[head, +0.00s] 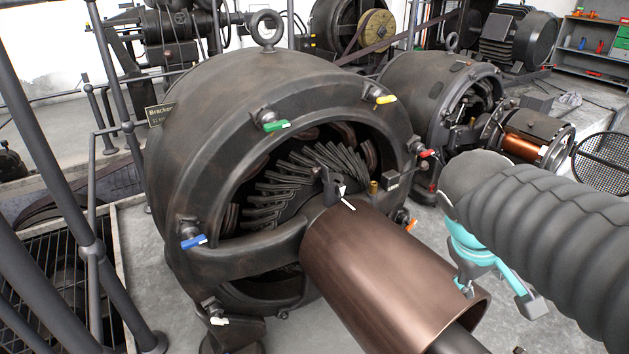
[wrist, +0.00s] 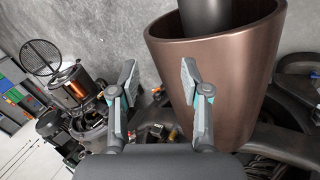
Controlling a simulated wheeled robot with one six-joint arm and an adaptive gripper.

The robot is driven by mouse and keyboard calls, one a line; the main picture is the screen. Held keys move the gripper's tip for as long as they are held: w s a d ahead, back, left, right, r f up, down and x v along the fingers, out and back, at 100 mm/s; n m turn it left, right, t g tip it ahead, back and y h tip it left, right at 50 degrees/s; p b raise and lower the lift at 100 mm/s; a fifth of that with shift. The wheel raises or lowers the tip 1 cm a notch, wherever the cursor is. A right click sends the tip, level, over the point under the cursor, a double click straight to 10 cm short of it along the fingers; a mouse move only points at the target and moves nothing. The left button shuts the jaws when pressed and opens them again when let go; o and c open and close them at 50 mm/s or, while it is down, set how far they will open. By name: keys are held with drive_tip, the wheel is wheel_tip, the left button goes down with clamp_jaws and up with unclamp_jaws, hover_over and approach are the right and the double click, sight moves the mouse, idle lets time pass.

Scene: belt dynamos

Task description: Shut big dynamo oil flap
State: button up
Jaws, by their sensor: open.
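The big dynamo (head: 230,110) fills the middle of the head view, a dark round housing with windings inside. Its brown cylinder (head: 365,255) sticks out toward the lower right and also shows in the wrist view (wrist: 235,75). A small dark upright piece (head: 328,182) with a white tip stands at the cylinder's inner end; it may be the oil flap, but I cannot tell for certain. My gripper (head: 497,295) is open and empty beside the cylinder's outer end, away from that piece. In the wrist view my gripper (wrist: 159,78) has its right finger in front of the cylinder's side.
Coloured-handled taps, including green (head: 276,125), yellow (head: 386,99) and blue (head: 193,242), ring the housing. A brass-coloured knob (head: 374,187) stands near the dark piece. A smaller dynamo (head: 440,80) stands behind, right. Railings (head: 40,150) stand left.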

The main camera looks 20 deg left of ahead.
drive_tip(key=w+a+n+h, duration=0.1)
drive_tip(key=w+a, duration=0.1)
drive_tip(key=w+a+n+t+h+b, duration=0.1)
drive_tip(key=w+a+n, duration=0.1)
drive_tip(key=w+a, duration=0.1)
drive_tip(key=w+a+n+h+b, duration=0.1)
drive_tip(key=w+a, duration=0.2)
drive_tip(key=shift+a+f+n+t, duration=0.15)
drive_tip(key=shift+f+n+t, duration=0.1)
drive_tip(key=shift+n+t, duration=0.15)
drive_tip(key=w+a+n, duration=0.1)
drive_tip(key=a, duration=0.1)
drive_tip(key=w+a+t+h+b, duration=0.1)
drive_tip(key=a, duration=0.2)
drive_tip(key=w+a+n+t, duration=0.1)
drive_tip(key=a, duration=0.2)
drive_tip(key=shift+w+n+h+b, duration=0.25)
drive_tip(key=shift+n+h+b, duration=0.05)
drive_tip(key=shift+h, duration=0.1)
drive_tip(key=w+a+n+t+b, duration=0.1)
drive_tip(key=a+n+t, duration=0.25)
drive_tip(key=a, duration=0.75)
drive_tip(key=n+t+b, duration=0.2)
drive_tip(key=t, duration=0.3)
approach(312, 172)
drive_tip(key=x, duration=0.9)
drive_tip(key=shift+w+d, duration=0.15)
drive_tip(key=shift+w, duration=0.05)
clamp_jaws()
